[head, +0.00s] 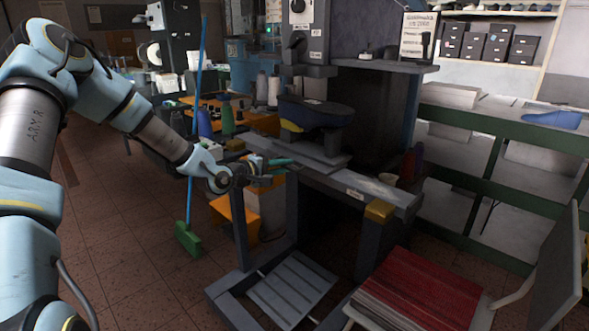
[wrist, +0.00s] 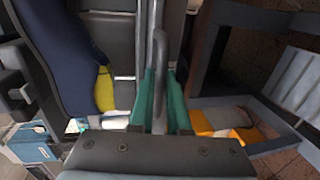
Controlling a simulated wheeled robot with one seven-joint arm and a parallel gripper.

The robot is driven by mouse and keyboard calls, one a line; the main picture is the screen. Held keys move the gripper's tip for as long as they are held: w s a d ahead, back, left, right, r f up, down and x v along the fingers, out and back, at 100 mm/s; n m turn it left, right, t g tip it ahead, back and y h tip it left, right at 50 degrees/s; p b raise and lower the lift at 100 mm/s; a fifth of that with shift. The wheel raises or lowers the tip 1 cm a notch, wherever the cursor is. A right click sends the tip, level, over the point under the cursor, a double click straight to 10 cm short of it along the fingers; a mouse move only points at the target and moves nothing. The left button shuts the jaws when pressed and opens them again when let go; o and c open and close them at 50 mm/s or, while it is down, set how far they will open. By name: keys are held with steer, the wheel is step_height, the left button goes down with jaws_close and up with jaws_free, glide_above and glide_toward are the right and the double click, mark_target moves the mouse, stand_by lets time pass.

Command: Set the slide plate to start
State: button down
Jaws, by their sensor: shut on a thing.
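The slide plate (head: 318,159) is a flat grey plate on the machine's table, under a dark blue and yellow piece (head: 314,112). In the wrist view the plate (wrist: 112,45) lies left of my fingers, and the blue and yellow piece (wrist: 50,50) is at the far left. My gripper (head: 279,164) is at the plate's near left side. In the wrist view its teal fingers (wrist: 161,105) are shut on a grey bar-like handle (wrist: 160,62) beside the plate.
A yellow block (head: 379,211) sits at the table's front right corner. Red and purple cones (head: 414,164) stand on the right. A chair with a red striped seat (head: 420,295) is in front. A blue-handled broom (head: 190,238) stands left, near my arm.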

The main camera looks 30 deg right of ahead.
steer(key=shift+w+a, duration=0.25)
steer(key=shift+w, duration=0.45)
steer(key=c, duration=0.9)
jaws_free()
steer(key=b+v, duration=0.1)
steer(key=v, duration=0.9)
steer(key=shift+s+a+b, duration=0.1)
steer(key=shift+a+b, duration=0.2)
steer(key=shift+a, duration=0.05)
